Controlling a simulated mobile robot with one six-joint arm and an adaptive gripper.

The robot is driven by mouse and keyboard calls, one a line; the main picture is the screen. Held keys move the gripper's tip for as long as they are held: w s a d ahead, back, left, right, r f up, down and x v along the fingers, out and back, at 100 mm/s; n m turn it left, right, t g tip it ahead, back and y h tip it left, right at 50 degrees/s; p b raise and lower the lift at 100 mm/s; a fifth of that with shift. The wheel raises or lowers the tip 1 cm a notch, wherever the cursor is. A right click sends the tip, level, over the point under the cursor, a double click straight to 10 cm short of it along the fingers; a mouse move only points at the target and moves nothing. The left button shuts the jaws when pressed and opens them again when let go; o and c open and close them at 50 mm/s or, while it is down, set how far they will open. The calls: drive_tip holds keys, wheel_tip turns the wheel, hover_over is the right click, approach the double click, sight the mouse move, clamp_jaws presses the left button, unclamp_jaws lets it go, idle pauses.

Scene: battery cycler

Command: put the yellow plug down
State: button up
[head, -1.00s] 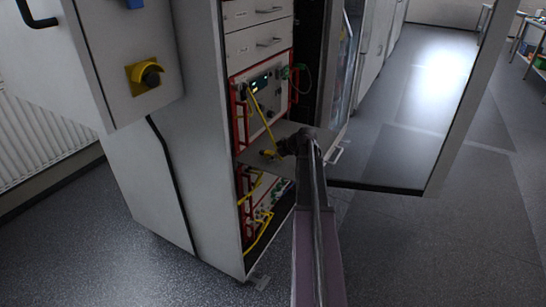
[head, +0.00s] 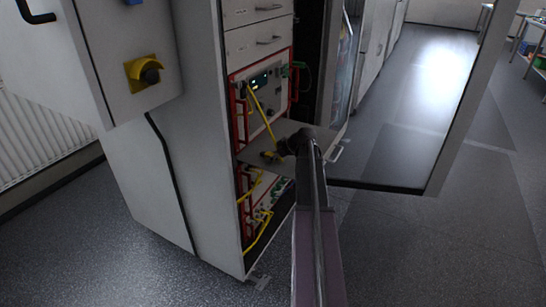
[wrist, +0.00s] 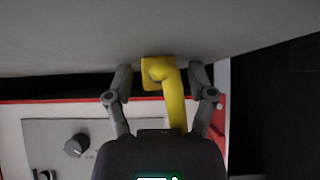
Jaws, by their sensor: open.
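The yellow plug (wrist: 158,71) shows in the wrist view between my open fingers, with a gap on each side. Its cable runs from it toward the wrist. My gripper (wrist: 161,80) is open around the plug. In the head view the yellow plug (head: 270,155) is at the grey shelf (head: 308,133) in the cabinet, by the end of my arm. My gripper there is small and dark, and its fingers are hard to make out. I cannot tell exactly how the plug touches the shelf.
A red-framed cycler unit (head: 262,90) with a small display stands above the shelf. Another unit with yellow cables (head: 258,215) is below it. The open cabinet door (head: 462,110) stands to the right.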

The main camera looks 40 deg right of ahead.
drive_tip(key=shift+r, duration=0.15)
drive_tip(key=shift+r+p, duration=0.6)
drive_tip(key=shift+p, duration=0.15)
drive_tip(key=p+v, duration=0.8)
drive_tip(key=v, duration=0.3)
drive_tip(key=shift+s+r, duration=0.25)
drive_tip(key=shift+s, duration=0.05)
drive_tip(key=shift+d, duration=0.15)
